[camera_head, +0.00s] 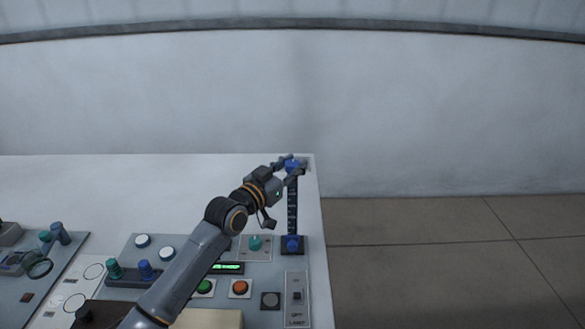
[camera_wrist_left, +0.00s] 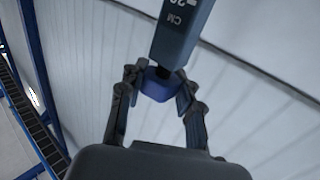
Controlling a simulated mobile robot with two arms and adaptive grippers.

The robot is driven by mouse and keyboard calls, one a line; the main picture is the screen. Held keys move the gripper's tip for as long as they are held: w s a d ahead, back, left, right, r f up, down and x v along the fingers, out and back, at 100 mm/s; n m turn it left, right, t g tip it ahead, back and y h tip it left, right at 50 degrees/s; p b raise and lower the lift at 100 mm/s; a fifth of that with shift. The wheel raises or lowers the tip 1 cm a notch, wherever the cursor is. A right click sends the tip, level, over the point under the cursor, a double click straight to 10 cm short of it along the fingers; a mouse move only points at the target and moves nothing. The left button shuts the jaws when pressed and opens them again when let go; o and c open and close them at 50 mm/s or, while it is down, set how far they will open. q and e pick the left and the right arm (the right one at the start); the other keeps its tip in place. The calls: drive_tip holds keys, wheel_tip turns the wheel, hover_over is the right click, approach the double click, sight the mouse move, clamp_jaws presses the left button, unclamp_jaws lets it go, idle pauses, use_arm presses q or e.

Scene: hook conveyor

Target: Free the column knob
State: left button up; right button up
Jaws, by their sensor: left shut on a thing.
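A dark column (camera_head: 292,207) with scale marks stands at the right end of the panel. A blue knob (camera_head: 291,164) is at its top end, and another blue part (camera_head: 292,243) is at its base. My left gripper (camera_head: 287,169) is at the top end, shut on the blue knob there. In the left wrist view the blue knob (camera_wrist_left: 158,84) sits between the two fingers (camera_wrist_left: 157,90), at the end of the column (camera_wrist_left: 184,32) marked "20" and "CM". The fingers partly hide the knob in the head view. My right gripper is not in view.
A magnifier (camera_head: 39,266) is at the far left. Open floor (camera_head: 450,260) lies right of the table.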

use_arm(q)
drive_tip(key=o, duration=1.2)
drive_tip(key=shift+c, duration=0.2)
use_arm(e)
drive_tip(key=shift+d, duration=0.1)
use_arm(q)
drive_tip(key=shift+s+a, duration=0.1)
drive_tip(key=v, duration=1.2)
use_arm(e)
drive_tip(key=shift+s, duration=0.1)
